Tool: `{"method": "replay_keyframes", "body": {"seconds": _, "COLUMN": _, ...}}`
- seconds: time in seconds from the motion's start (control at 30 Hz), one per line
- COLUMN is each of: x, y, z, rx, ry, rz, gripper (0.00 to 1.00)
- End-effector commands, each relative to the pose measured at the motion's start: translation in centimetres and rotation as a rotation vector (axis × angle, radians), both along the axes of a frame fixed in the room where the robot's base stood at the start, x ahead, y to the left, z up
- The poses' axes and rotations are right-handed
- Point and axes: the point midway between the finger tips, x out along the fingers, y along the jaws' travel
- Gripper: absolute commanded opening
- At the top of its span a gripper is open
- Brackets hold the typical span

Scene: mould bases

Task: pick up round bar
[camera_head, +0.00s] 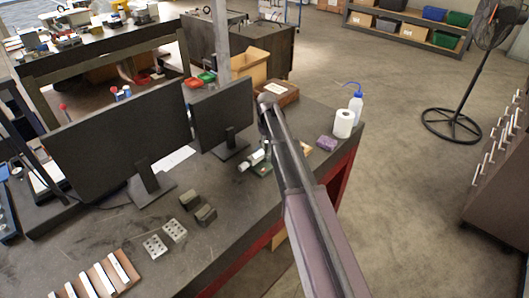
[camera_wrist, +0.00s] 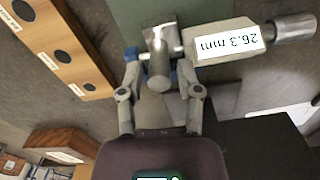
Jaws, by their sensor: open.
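The round bar (camera_wrist: 159,72) is a short grey metal cylinder in the wrist view, beside a measuring tool (camera_wrist: 228,43) with a white label reading "26.3 mm". Part of the tool seems to reach the bar; whether they touch I cannot tell. My gripper (camera_wrist: 158,55) is open, with one finger on each side of the bar; I see no clear contact. In the head view the white-labelled tool (camera_head: 253,158) lies on a green mat (camera_head: 263,170) on the dark bench. My arm hides the bar there.
A wooden block with round holes (camera_wrist: 65,48) lies at left in the wrist view. In the head view, a brown box (camera_head: 279,92), a paper roll (camera_head: 343,123) and a blue-capped bottle (camera_head: 356,105) stand nearby. Two monitors (camera_head: 120,125) (camera_head: 222,112) stand to the left.

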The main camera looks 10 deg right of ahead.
Motion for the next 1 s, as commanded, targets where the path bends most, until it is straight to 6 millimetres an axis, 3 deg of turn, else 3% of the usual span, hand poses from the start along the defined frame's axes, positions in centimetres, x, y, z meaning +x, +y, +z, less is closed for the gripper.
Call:
{"method": "replay_keyframes", "body": {"seconds": 0.73, "x": 0.00, "y": -0.02, "z": -0.51, "rx": 0.000, "ry": 0.000, "rz": 0.000, "gripper": 0.45}}
{"method": "replay_keyframes", "body": {"seconds": 0.9, "x": 0.00, "y": -0.01, "z": -0.51, "rx": 0.000, "ry": 0.000, "rz": 0.000, "gripper": 0.00}}
{"method": "replay_keyframes", "body": {"seconds": 1.0, "x": 0.00, "y": -0.01, "z": -0.51, "rx": 0.000, "ry": 0.000, "rz": 0.000, "gripper": 0.00}}
